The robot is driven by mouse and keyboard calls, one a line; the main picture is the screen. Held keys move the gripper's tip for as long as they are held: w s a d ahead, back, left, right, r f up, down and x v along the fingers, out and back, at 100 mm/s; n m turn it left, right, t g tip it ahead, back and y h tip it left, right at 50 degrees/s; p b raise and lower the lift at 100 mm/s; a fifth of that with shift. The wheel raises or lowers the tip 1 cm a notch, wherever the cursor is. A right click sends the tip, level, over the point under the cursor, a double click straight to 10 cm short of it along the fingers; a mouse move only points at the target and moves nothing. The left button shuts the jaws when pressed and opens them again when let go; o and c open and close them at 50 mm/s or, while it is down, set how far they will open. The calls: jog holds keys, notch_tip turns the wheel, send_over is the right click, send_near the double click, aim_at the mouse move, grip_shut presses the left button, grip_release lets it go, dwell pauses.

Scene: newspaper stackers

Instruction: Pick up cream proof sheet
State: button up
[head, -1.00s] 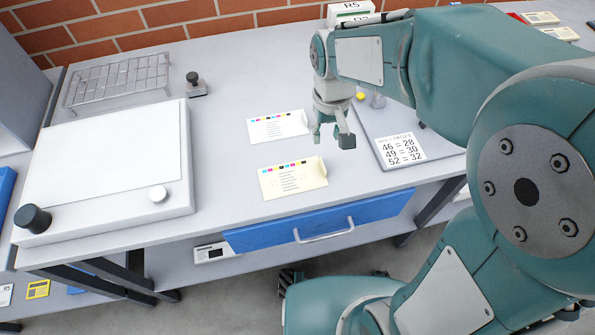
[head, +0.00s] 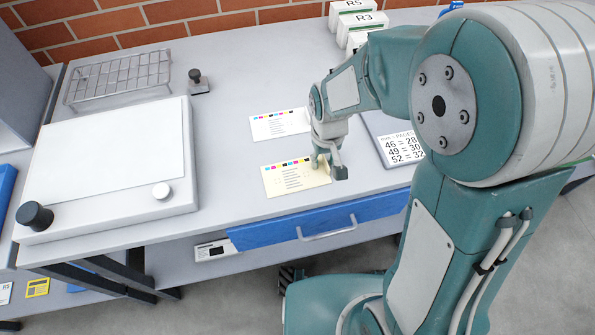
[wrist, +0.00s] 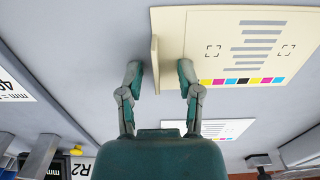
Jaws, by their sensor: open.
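The cream proof sheet (head: 290,181) lies on the grey table near its front edge, with a row of colour patches along its far edge. In the wrist view the cream sheet (wrist: 240,42) fills the upper right, with a raised upright edge (wrist: 155,65) at its left end. My gripper (head: 327,168) is open at the sheet's right end. In the wrist view my gripper (wrist: 158,75) has one finger on each side of the raised edge, with gaps between. In the head view a finger hides part of that end.
A white proof sheet (head: 280,125) lies just behind the cream one. A light box (head: 110,160) with knobs stands left, a wire rack (head: 118,78) and a stamp (head: 198,82) behind. A numbered board (head: 405,145) and white boxes (head: 358,20) are at the right.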

grip_shut()
jog(key=shift+d, duration=0.15)
